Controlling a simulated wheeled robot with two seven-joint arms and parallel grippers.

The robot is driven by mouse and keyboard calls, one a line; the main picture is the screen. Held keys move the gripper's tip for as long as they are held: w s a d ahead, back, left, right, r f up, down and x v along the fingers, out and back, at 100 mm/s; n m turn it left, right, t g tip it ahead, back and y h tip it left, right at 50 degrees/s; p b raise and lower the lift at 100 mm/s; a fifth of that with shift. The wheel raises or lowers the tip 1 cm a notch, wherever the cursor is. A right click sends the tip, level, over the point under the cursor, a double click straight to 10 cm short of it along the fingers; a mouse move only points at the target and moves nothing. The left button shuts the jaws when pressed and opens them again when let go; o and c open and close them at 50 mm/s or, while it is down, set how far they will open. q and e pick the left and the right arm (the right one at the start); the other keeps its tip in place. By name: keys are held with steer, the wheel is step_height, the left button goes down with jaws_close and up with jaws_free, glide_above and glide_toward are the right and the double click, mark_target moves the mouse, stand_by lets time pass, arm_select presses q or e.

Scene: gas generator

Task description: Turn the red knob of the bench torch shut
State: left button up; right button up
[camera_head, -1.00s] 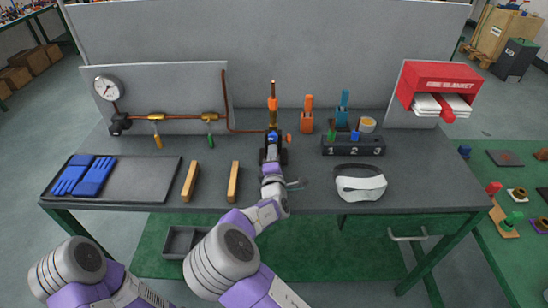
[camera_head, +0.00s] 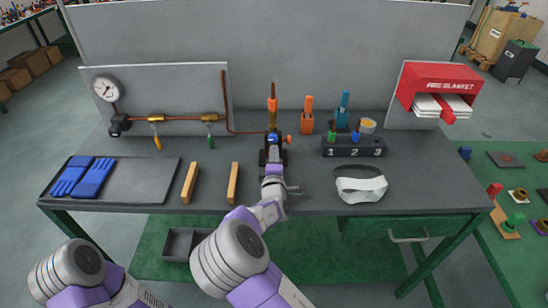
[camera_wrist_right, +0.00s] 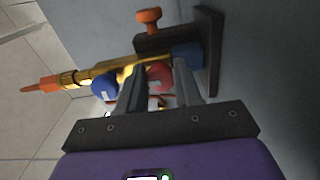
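The bench torch (camera_head: 272,118) stands upright at the middle back of the bench, with a brass tube and orange tip. It lies sideways in the right wrist view (camera_wrist_right: 95,75), tip to the left. Its red knob (camera_wrist_right: 158,79) sits between the two fingers of my right gripper (camera_wrist_right: 160,76), which appear closed against its sides. A blue knob (camera_wrist_right: 103,84) is just outside the left finger. In the head view my right gripper (camera_head: 273,152) hides the red knob. Only links of my left arm show at the lower left; its gripper is out of view.
An orange knob (camera_wrist_right: 148,17) projects beside the torch's dark mount (camera_wrist_right: 208,50). A numbered block (camera_head: 352,148) and white goggles (camera_head: 361,188) stand to the right. Wooden bars (camera_head: 233,182) and a tray (camera_head: 150,183) with blue gloves (camera_head: 85,178) lie left.

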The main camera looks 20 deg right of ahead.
steer(key=o, duration=0.4)
steer(key=p+v, duration=0.1)
steer(key=v, duration=0.6)
steer(key=shift+s+a, duration=0.1)
steer(key=shift+s, duration=0.2)
